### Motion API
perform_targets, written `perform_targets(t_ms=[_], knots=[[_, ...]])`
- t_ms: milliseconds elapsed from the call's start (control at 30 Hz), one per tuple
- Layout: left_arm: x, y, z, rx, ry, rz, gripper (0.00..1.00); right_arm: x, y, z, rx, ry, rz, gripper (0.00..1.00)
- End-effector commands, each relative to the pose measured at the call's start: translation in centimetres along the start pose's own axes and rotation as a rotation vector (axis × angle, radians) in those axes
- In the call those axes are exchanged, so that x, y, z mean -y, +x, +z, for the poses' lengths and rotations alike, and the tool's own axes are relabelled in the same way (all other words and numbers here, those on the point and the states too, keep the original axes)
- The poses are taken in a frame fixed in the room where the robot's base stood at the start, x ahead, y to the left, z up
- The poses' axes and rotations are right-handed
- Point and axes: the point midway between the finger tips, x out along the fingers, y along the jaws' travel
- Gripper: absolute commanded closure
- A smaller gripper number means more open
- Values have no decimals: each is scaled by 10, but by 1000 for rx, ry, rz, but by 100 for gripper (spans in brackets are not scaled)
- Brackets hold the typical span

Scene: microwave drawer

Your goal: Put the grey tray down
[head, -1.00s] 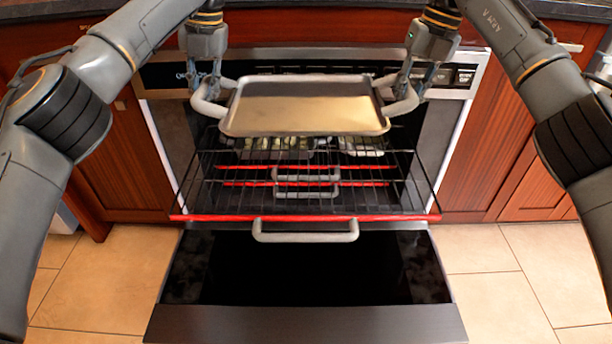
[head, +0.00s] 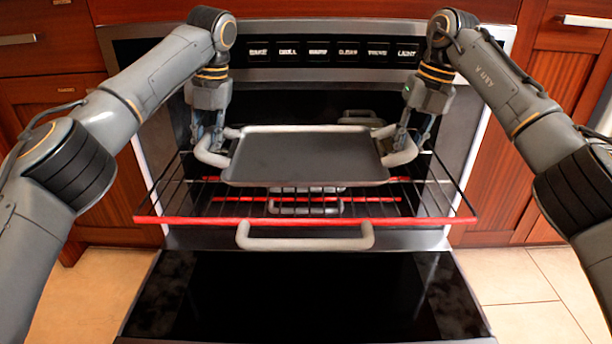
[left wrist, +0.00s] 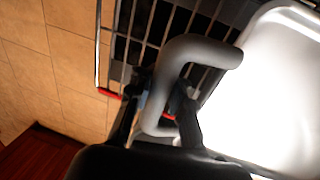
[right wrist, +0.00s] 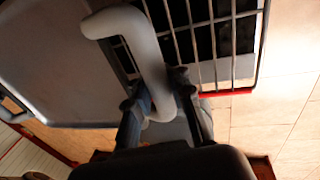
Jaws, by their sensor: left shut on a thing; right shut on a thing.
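The grey tray (head: 305,158) is level in the head view, over the pulled-out wire rack of the open oven. Whether it touches the rack cannot be told. My left gripper (head: 208,150) is shut on the tray's left handle, which also shows in the left wrist view (left wrist: 205,50). My right gripper (head: 405,150) is shut on the tray's right handle, which also shows in the right wrist view (right wrist: 135,40). The rack's front edge is red (head: 190,221), with a pale handle (head: 305,240) at its middle.
The oven door (head: 305,300) hangs open below the rack. A row of labelled buttons (head: 333,50) runs above the oven opening. Other racks with red edges and pale handles lie below the tray. Wooden cabinets (head: 40,60) flank the oven.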

Motion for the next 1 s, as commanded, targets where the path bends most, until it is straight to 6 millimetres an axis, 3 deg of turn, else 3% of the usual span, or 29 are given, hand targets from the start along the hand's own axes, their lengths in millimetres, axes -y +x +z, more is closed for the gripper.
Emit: perform_targets(t_ms=[100, 667, 1000], knots=[[-4, 9, 0, -2, -11, 6, 100, 6, 7, 0, 1, 9, -5, 100], [-3, 12, 0, -2, -10, 6, 100, 7, 10, 0, 0, 9, -5, 100], [1, 29, 0, -2, -10, 6, 100, 10, 28, 0, 0, 9, -5, 100]])
